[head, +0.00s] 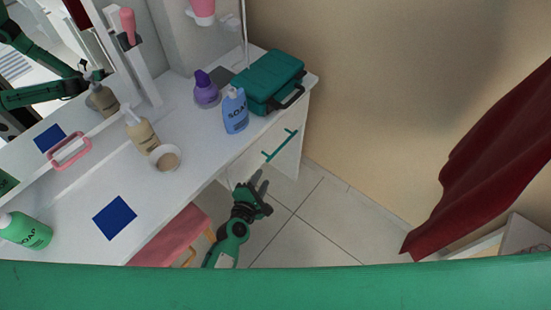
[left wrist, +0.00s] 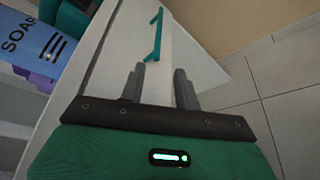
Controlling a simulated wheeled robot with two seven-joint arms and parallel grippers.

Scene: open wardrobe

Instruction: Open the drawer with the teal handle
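The teal handle (head: 280,145) is a thin bar on the white drawer front (head: 249,163), under the right end of the white desktop. The drawer looks closed. My left gripper (head: 259,182) is below and a little left of the handle in the head view, apart from it. In the left wrist view the teal handle (left wrist: 157,36) stands ahead of the two grey fingers of my left gripper (left wrist: 160,82). The fingers are spread with nothing between them. My right gripper does not show directly.
On the desktop (head: 185,125) stand a teal case (head: 270,80), a blue soap bottle (head: 234,112) and a purple bottle (head: 205,92). A pink stool (head: 172,238) is under the desk. A red curtain (head: 480,165) hangs at right. Tiled floor beside the drawer is clear.

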